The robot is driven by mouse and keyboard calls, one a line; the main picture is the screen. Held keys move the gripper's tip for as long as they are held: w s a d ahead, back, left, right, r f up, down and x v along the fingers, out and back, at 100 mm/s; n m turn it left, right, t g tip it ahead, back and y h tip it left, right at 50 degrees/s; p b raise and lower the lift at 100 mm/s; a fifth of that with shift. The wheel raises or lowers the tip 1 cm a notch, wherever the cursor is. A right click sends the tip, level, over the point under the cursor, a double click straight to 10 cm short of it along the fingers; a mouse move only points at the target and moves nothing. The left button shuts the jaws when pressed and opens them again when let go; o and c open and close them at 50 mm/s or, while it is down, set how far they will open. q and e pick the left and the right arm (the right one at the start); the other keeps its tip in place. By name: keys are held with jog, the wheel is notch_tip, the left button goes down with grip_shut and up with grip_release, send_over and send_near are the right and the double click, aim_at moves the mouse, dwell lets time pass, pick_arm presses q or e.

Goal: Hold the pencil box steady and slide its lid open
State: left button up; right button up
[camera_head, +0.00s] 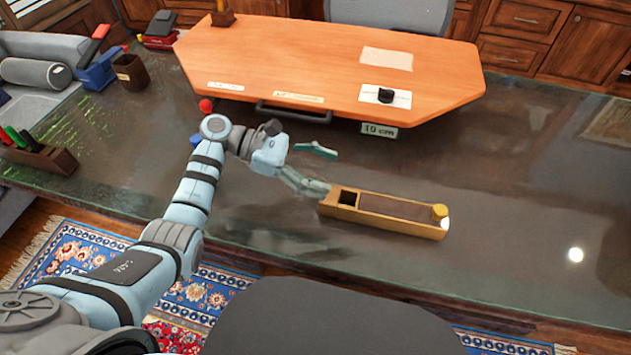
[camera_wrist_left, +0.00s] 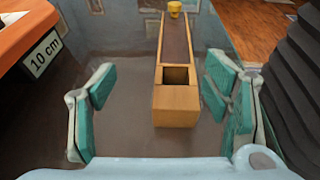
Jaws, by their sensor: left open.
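The pencil box (camera_head: 388,229) is a long, narrow wooden box lying on the dark glossy desk. Its brown lid (camera_head: 398,207) covers most of the top, and a dark square opening shows at its left end. A yellow knob (camera_head: 440,211) stands at the right end. My left gripper (camera_head: 322,170) is open and empty at the box's left end. In the left wrist view, the box (camera_wrist_left: 175,106) shows between the spread fingers of my left gripper (camera_wrist_left: 160,88), closer to the right finger. My right gripper is out of view.
A raised orange board (camera_head: 320,60) with a "10 cm" label (camera_head: 380,130) stands behind the box. A pen holder (camera_head: 40,155), a brown cup (camera_head: 131,73) and a blue holder (camera_head: 98,70) are at the left. The desk right of the box is clear.

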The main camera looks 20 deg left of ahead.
aim_at(348, 199)
pick_arm(q)
jog(key=s+f, duration=0.1)
jog(key=f+g+y, duration=0.1)
jog(key=shift+s+a+f, duration=0.1)
jog(key=shift+s+f, duration=0.25)
jog(key=shift+f, duration=0.05)
jog(key=x, duration=0.7)
jog(key=shift+c, duration=0.2)
jog(key=c, duration=1.4)
jog(key=shift+c, duration=0.2)
